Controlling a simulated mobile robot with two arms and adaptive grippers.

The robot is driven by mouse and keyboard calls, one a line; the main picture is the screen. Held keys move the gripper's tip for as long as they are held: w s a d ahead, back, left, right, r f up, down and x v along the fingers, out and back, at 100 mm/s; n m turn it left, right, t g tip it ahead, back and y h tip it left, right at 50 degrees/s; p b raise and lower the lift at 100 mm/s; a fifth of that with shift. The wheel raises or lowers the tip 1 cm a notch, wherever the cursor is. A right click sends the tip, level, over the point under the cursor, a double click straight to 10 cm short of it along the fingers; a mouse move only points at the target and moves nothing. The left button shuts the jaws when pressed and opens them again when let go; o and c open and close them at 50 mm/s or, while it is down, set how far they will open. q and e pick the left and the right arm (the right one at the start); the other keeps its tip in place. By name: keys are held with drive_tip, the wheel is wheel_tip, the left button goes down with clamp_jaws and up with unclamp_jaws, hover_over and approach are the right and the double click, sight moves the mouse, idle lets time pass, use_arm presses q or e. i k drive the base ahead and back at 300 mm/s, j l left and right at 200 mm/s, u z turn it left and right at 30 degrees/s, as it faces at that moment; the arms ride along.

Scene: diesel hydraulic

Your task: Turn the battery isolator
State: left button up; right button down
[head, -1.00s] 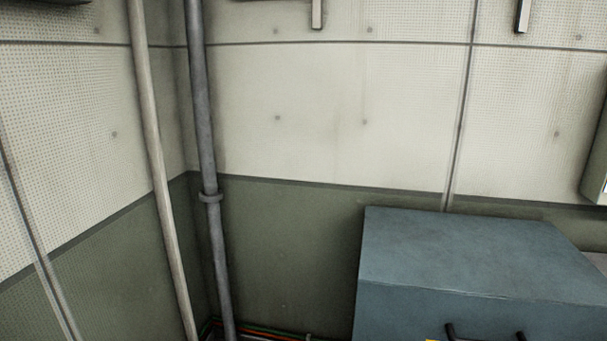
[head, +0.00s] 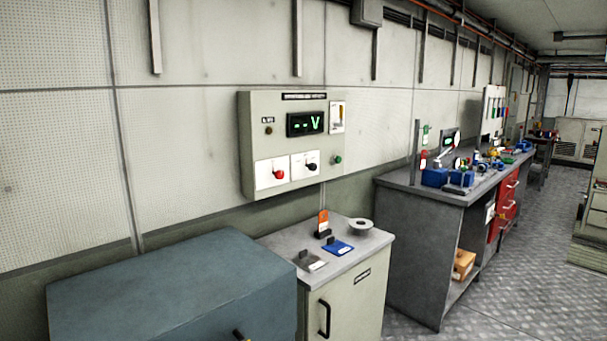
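A grey-beige control panel (head: 290,146) is mounted on the wall near the middle of the head view. It has a green-lit display (head: 304,124) showing dashes and a V. Below the display are two white plates, the left with a red knob (head: 278,173) and the right with a black knob (head: 311,165). The labels are too small to read, so I cannot tell for certain which knob is the battery isolator. A green button (head: 337,160) sits to their right. Neither of my grippers shows in the head view.
A blue-grey box (head: 165,285) stands at the lower left. A cabinet (head: 350,305) below the panel carries an orange tag (head: 322,222), a blue item (head: 338,247) and a pale ring (head: 360,225). A cluttered workbench (head: 410,183) runs along the wall. Metal floor (head: 500,280) at right is clear.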

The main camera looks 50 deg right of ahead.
sight(279, 175)
drive_tip(key=z, duration=1.4)
